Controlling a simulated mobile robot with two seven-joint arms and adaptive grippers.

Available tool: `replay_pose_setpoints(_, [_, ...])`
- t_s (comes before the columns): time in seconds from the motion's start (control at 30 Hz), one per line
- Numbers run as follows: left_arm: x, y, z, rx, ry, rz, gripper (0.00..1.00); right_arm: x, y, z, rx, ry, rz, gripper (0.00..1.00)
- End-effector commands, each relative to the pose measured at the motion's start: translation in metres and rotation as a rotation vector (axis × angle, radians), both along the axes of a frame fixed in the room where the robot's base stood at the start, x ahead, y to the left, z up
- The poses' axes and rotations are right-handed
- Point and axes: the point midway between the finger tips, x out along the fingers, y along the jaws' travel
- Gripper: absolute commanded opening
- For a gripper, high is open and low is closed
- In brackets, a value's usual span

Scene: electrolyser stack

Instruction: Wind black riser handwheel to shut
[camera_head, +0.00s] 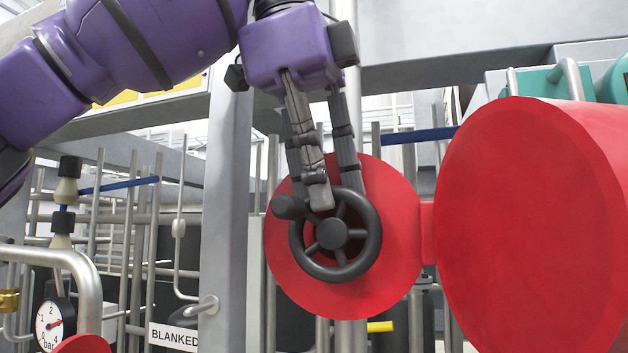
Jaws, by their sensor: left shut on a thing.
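The black handwheel (371,245) faces me in the middle of the head view, in front of a round red disc (400,215). It has a ring rim, spokes, a round hub and a crank knob (288,207) at its upper left. My left gripper (333,199) reaches down from above, its fingers pointing down at the top of the wheel. It is shut on the upper rim of the handwheel, with one finger in front of the rim near the knob. The fingers hide part of the upper rim. My right gripper is not in view.
A large red drum (535,230) fills the right side, joined to the red disc. A grey upright post (228,200) stands left of the wheel. A pressure gauge (55,322), a "BLANKED" label (174,337) and several thin pipes are at the lower left.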

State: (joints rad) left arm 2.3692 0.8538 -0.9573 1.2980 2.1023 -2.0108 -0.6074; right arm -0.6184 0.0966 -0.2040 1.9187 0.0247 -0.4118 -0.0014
Motion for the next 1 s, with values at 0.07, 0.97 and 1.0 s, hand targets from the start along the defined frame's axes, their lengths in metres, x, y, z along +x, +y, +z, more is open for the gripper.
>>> replay_pose_setpoints(0.07, [-0.0015, -0.0022, 0.0025, 0.028, -0.015, -0.001, 0.0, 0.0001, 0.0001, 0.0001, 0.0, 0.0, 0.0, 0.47])
replay_pose_setpoints(0.97, [-0.0015, -0.0029, 0.0024, 0.055, -0.02, 0.0, 0.31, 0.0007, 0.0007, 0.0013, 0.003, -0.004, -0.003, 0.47])
replay_pose_setpoints(1.0, [-0.0019, -0.0027, 0.0037, 0.055, -0.02, 0.0, 0.31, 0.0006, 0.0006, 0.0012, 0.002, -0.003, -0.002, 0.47])
